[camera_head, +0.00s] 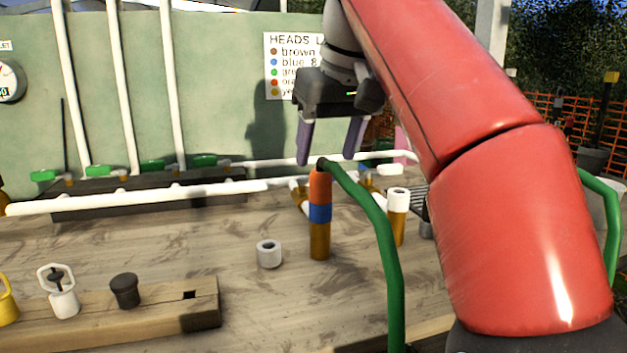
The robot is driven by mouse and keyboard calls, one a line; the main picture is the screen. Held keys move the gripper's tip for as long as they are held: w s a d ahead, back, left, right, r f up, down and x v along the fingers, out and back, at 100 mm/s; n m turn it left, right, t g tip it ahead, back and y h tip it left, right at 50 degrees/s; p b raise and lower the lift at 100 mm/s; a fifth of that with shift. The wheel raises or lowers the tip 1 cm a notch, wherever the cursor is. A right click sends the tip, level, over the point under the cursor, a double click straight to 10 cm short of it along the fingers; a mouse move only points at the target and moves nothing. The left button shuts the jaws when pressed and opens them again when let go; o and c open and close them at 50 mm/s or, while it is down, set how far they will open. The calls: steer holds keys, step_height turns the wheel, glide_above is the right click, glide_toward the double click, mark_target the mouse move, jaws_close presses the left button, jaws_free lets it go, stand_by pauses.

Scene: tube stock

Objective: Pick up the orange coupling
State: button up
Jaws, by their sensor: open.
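The orange coupling (320,184) is the top piece of an upright stack on the wooden bench. A blue piece (320,213) sits directly under it, with a brown-yellow piece (319,242) at the bottom. The end of a green tube (378,215) overlaps the top of the orange coupling in the picture; I cannot tell if they touch. My gripper (328,158) points down with its purple fingers apart and empty. It shows just above the stack's top; its exact depth relative to the coupling is unclear.
White pipes (150,198) run behind. A wooden block (190,308) with small fittings is at front left. Bare bench (130,245) lies between.

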mark_target(322, 178)
steer(key=shift+x, duration=3.2)
steer(key=shift+d, duration=0.1)
steer(key=c, duration=1.1)
